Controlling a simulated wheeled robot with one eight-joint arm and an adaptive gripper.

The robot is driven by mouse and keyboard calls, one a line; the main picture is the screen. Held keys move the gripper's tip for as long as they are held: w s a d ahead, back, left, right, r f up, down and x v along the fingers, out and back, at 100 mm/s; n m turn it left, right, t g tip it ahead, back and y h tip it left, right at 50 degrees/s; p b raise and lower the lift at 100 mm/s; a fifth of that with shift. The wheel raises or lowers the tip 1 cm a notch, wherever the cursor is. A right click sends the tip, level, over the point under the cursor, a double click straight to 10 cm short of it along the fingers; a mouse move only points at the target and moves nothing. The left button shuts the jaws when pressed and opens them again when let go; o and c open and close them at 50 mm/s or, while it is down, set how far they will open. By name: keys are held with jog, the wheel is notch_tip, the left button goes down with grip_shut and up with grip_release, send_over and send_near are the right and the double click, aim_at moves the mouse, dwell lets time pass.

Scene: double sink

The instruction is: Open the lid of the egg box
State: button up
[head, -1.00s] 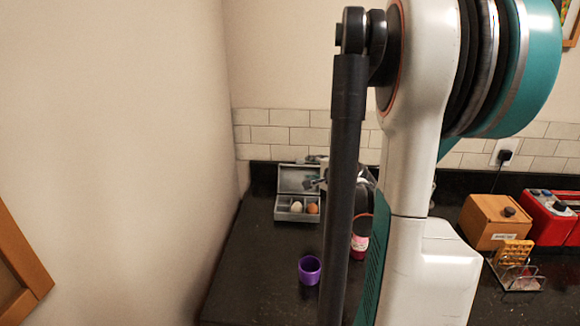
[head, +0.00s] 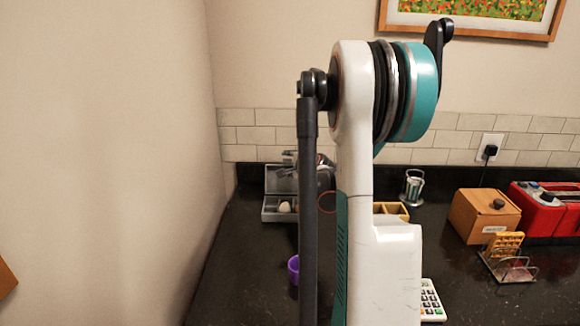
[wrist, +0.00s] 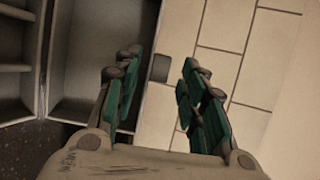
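The grey egg box (head: 268,213) stands at the back left of the counter, near the wall corner. Its lid (head: 279,180) is raised and stands open behind the tray. A pale egg (head: 285,207) shows in the tray; my arm hides the right part of the box. In the wrist view the tray compartments (wrist: 12,68) are at the left and the lid's hollow inside (wrist: 90,55) is beside them. My gripper (wrist: 155,72) is open, its fingers apart near the lid's outer edge and a small dark tab. I cannot tell whether they touch the lid.
A purple cup (head: 293,266) stands on the counter in front of the box, partly behind my arm. A wooden box (head: 484,216), a red toaster (head: 540,210) and a toast rack (head: 508,264) are at the right. Tiled wall (wrist: 220,60) is close behind the gripper.

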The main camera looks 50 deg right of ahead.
jog(key=shift+w+d+f, duration=0.1)
jog(key=shift+w, duration=0.15)
grip_shut()
jog(key=shift+s+a+r, duration=0.2)
jog(key=shift+s+a, duration=0.3)
jog(key=shift+a, duration=0.1)
jog(key=shift+s+a+r, duration=0.15)
jog(key=shift+s+a, duration=0.3)
jog(key=shift+a, duration=0.15)
